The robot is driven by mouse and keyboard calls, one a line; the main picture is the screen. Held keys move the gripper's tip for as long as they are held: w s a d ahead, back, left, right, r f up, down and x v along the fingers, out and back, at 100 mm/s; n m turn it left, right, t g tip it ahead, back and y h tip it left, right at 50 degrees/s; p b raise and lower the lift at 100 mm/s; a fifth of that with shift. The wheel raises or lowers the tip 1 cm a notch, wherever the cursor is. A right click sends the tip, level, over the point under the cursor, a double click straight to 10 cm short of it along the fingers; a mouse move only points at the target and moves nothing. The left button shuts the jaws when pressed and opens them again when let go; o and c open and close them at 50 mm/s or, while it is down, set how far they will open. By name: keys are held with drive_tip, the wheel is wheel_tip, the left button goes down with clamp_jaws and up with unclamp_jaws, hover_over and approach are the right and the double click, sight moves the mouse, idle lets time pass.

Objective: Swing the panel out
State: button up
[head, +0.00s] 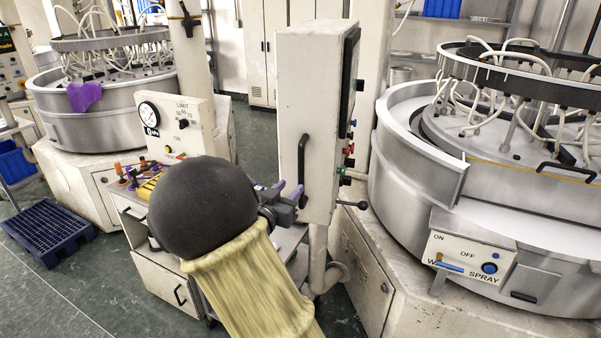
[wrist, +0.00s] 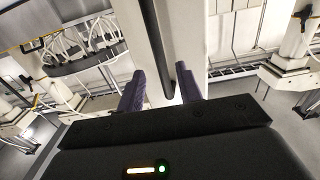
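The panel (head: 308,85) is a tall off-white control box on a post, seen mostly from its side in the head view. Its dark screen and coloured buttons face right. A black bar handle (head: 304,150) runs upright on its near side. In the wrist view the panel (wrist: 188,35) fills the upper middle, with the handle (wrist: 152,40) before it. My gripper (head: 289,192) is at the handle's lower part. Its two purple fingers (wrist: 160,90) stand apart, with the handle's bar between them and gaps visible. My forearm hides part of the cart in the head view.
A round lapping machine (head: 410,165) stands close to the panel's right, with a spray switch box (head: 468,255). Another machine (head: 105,115) is at the left. A gauge box (head: 170,125) and tool cart (head: 165,285) stand left of my arm. A blue pallet (head: 48,230) lies on the floor.

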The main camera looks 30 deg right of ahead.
sight(300, 177)
drive_tip(key=p+x, duration=0.2)
drive_tip(key=x, duration=0.5)
drive_tip(key=shift+w+d, duration=0.15)
drive_tip(key=shift+d, duration=0.15)
clamp_jaws()
